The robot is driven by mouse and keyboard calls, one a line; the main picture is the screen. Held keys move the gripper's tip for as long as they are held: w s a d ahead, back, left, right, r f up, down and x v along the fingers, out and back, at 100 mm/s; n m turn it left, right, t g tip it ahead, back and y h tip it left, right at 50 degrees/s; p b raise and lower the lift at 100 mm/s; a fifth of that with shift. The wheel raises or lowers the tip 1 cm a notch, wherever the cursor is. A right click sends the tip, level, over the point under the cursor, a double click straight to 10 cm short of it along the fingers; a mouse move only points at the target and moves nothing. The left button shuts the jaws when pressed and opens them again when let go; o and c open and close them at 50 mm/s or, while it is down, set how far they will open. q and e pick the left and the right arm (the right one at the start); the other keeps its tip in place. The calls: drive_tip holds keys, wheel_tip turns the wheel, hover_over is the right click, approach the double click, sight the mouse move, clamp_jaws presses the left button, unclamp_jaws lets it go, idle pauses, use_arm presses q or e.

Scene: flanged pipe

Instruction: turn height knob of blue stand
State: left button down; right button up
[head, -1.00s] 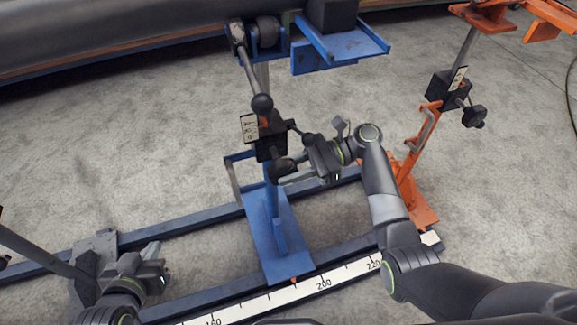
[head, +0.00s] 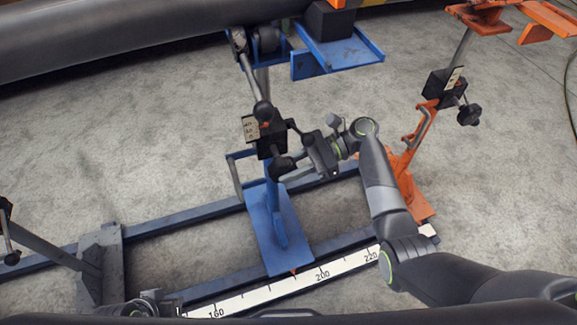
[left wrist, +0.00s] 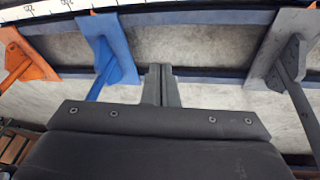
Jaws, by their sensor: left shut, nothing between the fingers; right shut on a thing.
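The blue stand (head: 260,222) stands upright on the rail, with a black clamp block and a small scale label (head: 250,128) on its post. Its dark height knob (head: 283,166) sticks out on the right side of the block. My right gripper (head: 297,172) reaches in from the right and is shut on this knob; the fingers partly hide it. The blue stand's foot also shows in the left wrist view (left wrist: 108,45). My left gripper (left wrist: 160,82) is shut and empty, away from the stand; in the head view only part of it shows at the bottom edge.
An orange stand (head: 408,190) is to the right and a grey stand (head: 100,262) to the left, on the same rails. A ruler (head: 285,285) runs along the near rail. A large grey pipe (head: 130,35) lies across the back. Bare floor lies between the rails.

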drive_tip(key=o, duration=1)
drive_tip(key=shift+d, duration=0.1)
drive_tip(key=shift+w+d+r, duration=0.1)
drive_tip(key=shift+d, duration=0.15)
use_arm(q)
drive_tip(key=shift+s+a+f+g+p, duration=0.1)
drive_tip(key=shift+a+f+g+p, duration=0.1)
drive_tip(key=shift+f+p, duration=0.3)
drive_tip(key=shift+s+a+f+g+p, duration=0.1)
drive_tip(key=shift+f+g+p, duration=0.1)
drive_tip(key=shift+f+p, duration=0.25)
use_arm(e)
drive_tip(key=shift+v, duration=8.35)
drive_tip(key=shift+w, duration=0.1)
